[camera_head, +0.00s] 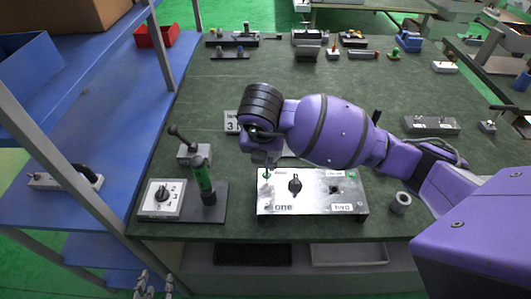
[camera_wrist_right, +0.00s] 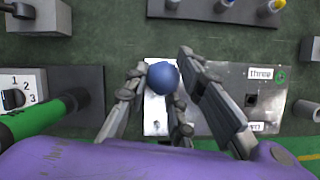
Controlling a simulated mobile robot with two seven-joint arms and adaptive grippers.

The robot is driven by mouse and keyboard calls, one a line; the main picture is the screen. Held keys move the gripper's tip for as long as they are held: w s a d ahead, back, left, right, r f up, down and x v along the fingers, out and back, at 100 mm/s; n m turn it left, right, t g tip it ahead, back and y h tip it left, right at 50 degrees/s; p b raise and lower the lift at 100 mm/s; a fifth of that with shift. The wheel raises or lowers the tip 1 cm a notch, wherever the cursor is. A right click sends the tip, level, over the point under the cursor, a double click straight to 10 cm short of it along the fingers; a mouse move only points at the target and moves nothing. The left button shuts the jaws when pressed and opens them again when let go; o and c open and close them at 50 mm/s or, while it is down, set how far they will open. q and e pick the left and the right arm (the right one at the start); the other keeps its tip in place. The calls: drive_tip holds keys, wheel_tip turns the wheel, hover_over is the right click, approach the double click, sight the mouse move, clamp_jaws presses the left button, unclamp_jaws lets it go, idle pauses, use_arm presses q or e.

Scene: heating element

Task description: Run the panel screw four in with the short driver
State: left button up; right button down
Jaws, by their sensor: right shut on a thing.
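The metal panel (camera_head: 310,208) lies on the green bench, with labels reading one, two and three. It also shows in the wrist view (camera_wrist_right: 212,100). My right gripper (camera_head: 262,160) is over its upper left corner, in the head view. In the wrist view my right gripper (camera_wrist_right: 162,82) is shut on the short driver, whose round blue handle (camera_wrist_right: 163,77) shows between its fingers. The driver's tip and screw four are hidden or too small to tell. My left gripper (camera_head: 154,286) is low at the bottom left, off the bench, its fingers apart and empty.
A green-handled tool (camera_head: 204,182) stands upright left of the panel, beside a white dial box (camera_head: 164,199). A grey cylinder (camera_head: 400,202) stands right of the panel. Several parts line the back of the bench. A blue shelf (camera_head: 80,150) is at the left.

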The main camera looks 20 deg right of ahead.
drive_tip(key=shift+r, duration=0.3)
drive_tip(key=shift+r, duration=1.95)
